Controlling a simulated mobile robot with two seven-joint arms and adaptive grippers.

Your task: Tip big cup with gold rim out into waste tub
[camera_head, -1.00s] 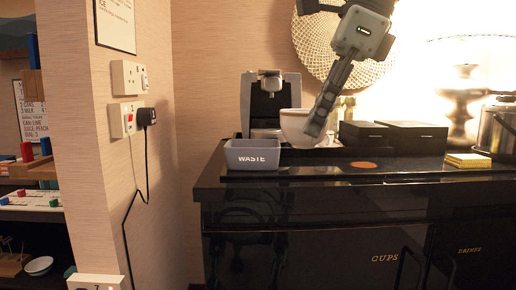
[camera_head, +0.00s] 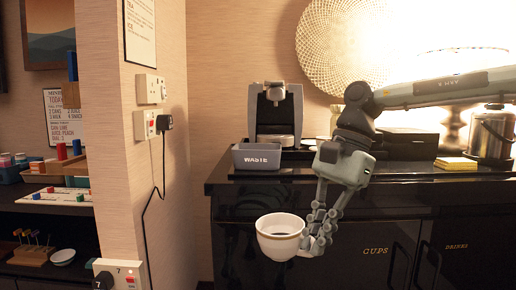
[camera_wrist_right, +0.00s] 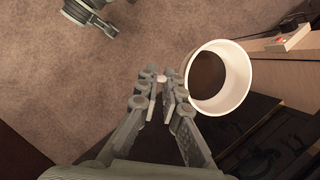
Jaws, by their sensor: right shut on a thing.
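The big white cup with a gold rim (camera_head: 279,238) is held in the air in front of the black cabinet, below the counter top. It is roughly upright, with something dark inside. My right gripper (camera_head: 312,245) is shut on it at its right side. In the right wrist view the cup (camera_wrist_right: 240,82) is at the right with its mouth toward the camera, and the fingers (camera_wrist_right: 160,82) close around a small white part, which looks like its handle. The grey waste tub (camera_head: 256,158), labelled WASTE, sits on the counter, above and left of the cup. Its inside is hidden.
A coffee machine (camera_head: 276,110) stands behind the tub. A dark box (camera_head: 412,142), yellow napkins (camera_head: 455,164) and a metal pot (camera_head: 490,135) are to the right. A wall corner with sockets (camera_head: 150,89) is at the left. The space between wall and cup is open.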

